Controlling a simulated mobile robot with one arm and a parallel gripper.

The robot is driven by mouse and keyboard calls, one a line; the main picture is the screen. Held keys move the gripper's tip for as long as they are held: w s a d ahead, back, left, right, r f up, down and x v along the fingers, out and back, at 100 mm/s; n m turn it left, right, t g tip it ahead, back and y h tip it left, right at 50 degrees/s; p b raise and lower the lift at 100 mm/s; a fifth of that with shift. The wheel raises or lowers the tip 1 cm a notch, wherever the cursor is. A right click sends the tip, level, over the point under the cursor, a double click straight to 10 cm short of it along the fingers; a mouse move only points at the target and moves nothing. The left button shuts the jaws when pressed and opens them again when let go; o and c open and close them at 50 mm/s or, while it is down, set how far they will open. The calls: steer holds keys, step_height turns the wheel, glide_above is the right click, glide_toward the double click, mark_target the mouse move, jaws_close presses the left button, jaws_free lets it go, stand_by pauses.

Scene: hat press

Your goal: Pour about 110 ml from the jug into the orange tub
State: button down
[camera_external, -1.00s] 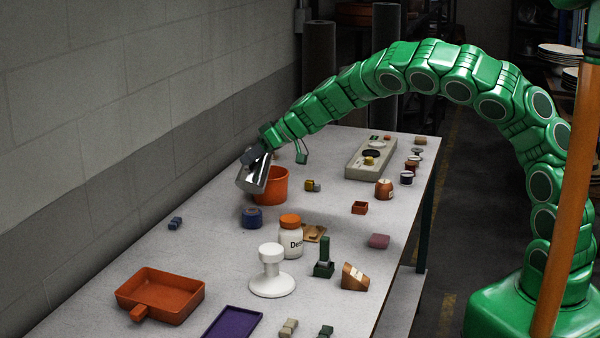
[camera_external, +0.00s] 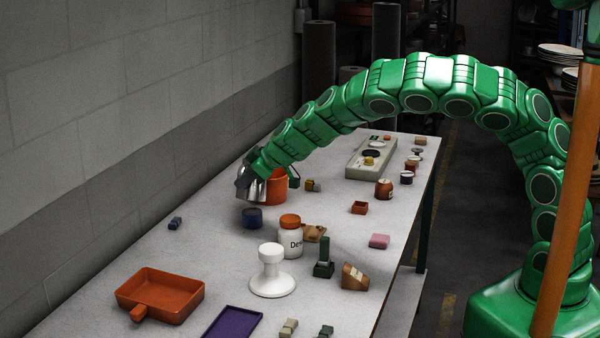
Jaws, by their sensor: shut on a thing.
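The jug (camera_external: 248,184) is shiny metal and hangs at the front left of the orange tub, overlapping its left side in this view. It looks close to upright, with a slight tilt. My gripper (camera_external: 256,164) is shut on the jug at its upper part; the fingers are mostly hidden behind the wrist and the jug. The orange tub (camera_external: 277,190) stands upright on the table, its rim partly covered by my arm. The contents of jug and tub cannot be seen, and no stream is visible.
A blue round container (camera_external: 252,218) stands just in front of the tub. A white jar with an orange lid (camera_external: 290,238) and a white knobbed stand (camera_external: 271,278) are nearer. An orange pan (camera_external: 160,295) lies front left. The wall borders the table's left side.

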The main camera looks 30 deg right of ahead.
steer(key=shift+s+a+r+n+t+h+p, duration=0.1)
steer(key=shift+s+a+n+t+h+p, duration=0.25)
steer(key=shift+a+t, duration=0.1)
steer(key=shift+s+a+p, duration=0.15)
steer(key=shift+a+p, duration=0.1)
steer(key=shift+p, duration=0.1)
steer(key=shift+a+r+t+p, duration=0.15)
steer(key=shift+a+t+p, duration=0.1)
steer(key=shift+p, duration=0.2)
steer(key=shift+s+a+f+n+h+p, duration=0.2)
steer(key=shift+f+n+h+p, duration=0.15)
steer(key=shift+f+p, duration=0.4)
steer(key=shift+s+a+f+t+p, duration=0.15)
steer(key=shift+s+f+t+p, duration=0.05)
steer(key=shift+f+t+p, duration=0.25)
